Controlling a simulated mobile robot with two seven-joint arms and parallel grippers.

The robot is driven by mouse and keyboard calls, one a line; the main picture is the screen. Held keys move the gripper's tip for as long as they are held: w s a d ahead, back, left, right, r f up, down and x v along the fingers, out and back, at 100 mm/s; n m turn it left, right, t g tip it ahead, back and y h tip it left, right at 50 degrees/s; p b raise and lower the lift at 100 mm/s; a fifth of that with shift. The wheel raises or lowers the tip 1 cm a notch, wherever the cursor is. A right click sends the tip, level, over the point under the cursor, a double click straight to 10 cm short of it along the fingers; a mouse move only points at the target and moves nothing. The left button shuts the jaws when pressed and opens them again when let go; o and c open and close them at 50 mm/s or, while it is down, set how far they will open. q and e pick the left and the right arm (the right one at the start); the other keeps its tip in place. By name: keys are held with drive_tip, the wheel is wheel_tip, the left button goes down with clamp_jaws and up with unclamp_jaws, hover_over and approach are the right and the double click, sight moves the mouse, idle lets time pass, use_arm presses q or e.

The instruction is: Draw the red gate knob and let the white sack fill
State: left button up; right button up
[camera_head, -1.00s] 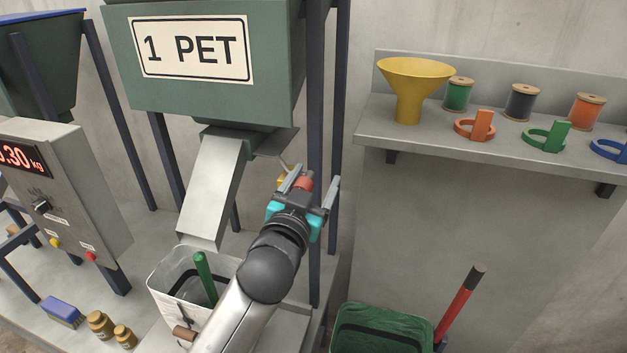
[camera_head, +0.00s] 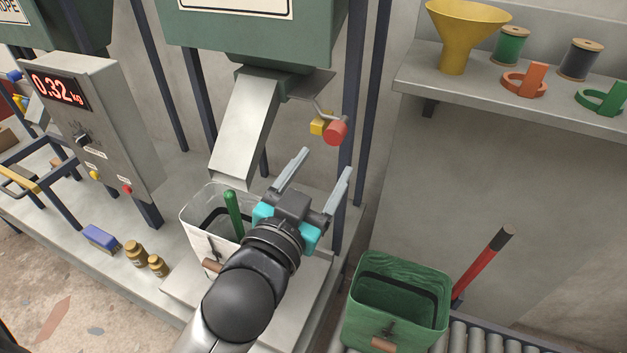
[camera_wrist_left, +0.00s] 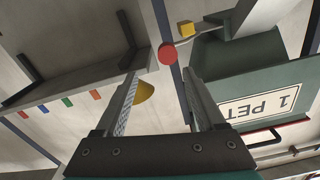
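The red gate knob (camera_head: 335,132) sits at the end of a bent rod beside the chute under the green hopper; it also shows in the left wrist view (camera_wrist_left: 168,52). The white sack (camera_head: 201,227) stands open below the metal chute (camera_head: 245,122), with a green handle (camera_head: 233,212) sticking up from it. My left gripper (camera_head: 320,170) is open and empty, below the knob and apart from it. Its fingers also show spread in the left wrist view (camera_wrist_left: 160,100). My right gripper is not in view.
A scale box (camera_head: 104,115) at left reads 0.32 kg. A blue brush (camera_head: 101,238) and brass weights (camera_head: 135,253) lie on the platform. A green sack (camera_head: 372,267) stands at lower right. Dark posts (camera_head: 351,110) rise close behind the gripper. A shelf (camera_head: 440,88) holds a yellow funnel (camera_head: 455,55) and spools.

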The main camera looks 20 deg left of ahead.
use_arm(q)
drive_tip(key=shift+s+p, duration=0.6)
drive_tip(key=shift+s, duration=0.65)
